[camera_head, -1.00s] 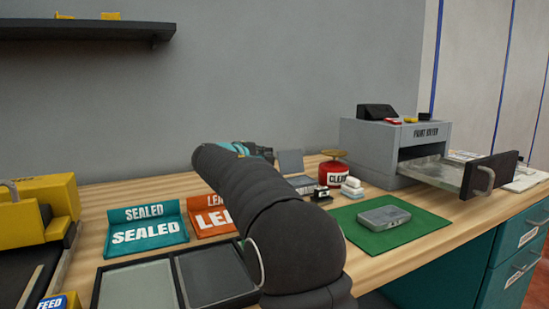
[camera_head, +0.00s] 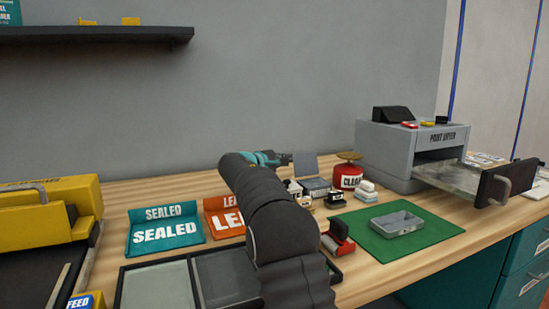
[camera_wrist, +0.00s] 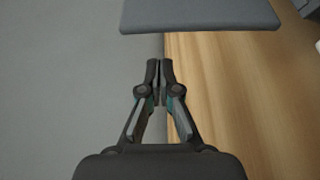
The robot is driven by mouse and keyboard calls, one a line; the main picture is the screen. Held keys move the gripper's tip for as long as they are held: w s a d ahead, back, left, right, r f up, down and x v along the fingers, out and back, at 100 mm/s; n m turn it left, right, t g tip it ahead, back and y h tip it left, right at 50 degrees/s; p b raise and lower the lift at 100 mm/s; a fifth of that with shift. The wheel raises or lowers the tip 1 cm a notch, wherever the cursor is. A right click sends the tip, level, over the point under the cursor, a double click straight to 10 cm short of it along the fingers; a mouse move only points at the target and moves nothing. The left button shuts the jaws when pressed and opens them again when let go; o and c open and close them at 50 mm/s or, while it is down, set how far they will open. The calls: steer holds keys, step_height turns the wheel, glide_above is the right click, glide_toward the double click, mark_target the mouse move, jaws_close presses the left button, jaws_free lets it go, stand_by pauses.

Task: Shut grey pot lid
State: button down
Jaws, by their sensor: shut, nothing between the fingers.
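The grey pot (camera_head: 316,187) sits on the bench behind the small stamps, with its flat grey lid (camera_head: 305,165) standing up, open, at its back edge. In the wrist view the grey lid (camera_wrist: 200,14) is a flat panel across the top, ahead of my fingertips. My gripper (camera_head: 285,158) is at the left of the raised lid, close to its upper part; I cannot tell from the head view whether it touches. In the wrist view my gripper (camera_wrist: 159,66) has its fingers together and empty, with a gap between the tips and the lid.
A red CLEAN can (camera_head: 348,179) and white blocks (camera_head: 367,190) stand right of the pot. Small stamps (camera_head: 334,201) and a red-and-black box (camera_head: 338,239) are nearer. A grey tray (camera_head: 397,223) lies on a green mat (camera_head: 440,232). A grey machine (camera_head: 405,160) has its drawer out.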

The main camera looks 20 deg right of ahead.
mark_target(304, 164)
steer(key=shift+s+d+f+b, duration=0.15)
steer(key=shift+d+b, duration=0.15)
steer(key=shift+b, duration=0.25)
steer(key=shift+s+d+r+b, duration=0.1)
steer(key=shift+s+r+b, duration=0.2)
steer(key=shift+s, duration=0.25)
steer(key=shift+s+a+r+b, duration=0.1)
steer(key=shift+s+r+b, duration=0.15)
steer(key=shift+s, duration=0.3)
steer(key=shift+s+d+r+b, duration=0.1)
steer(key=shift+s+r+b, duration=0.1)
steer(key=shift+s+b, duration=0.25)
steer(key=shift+s, duration=0.1)
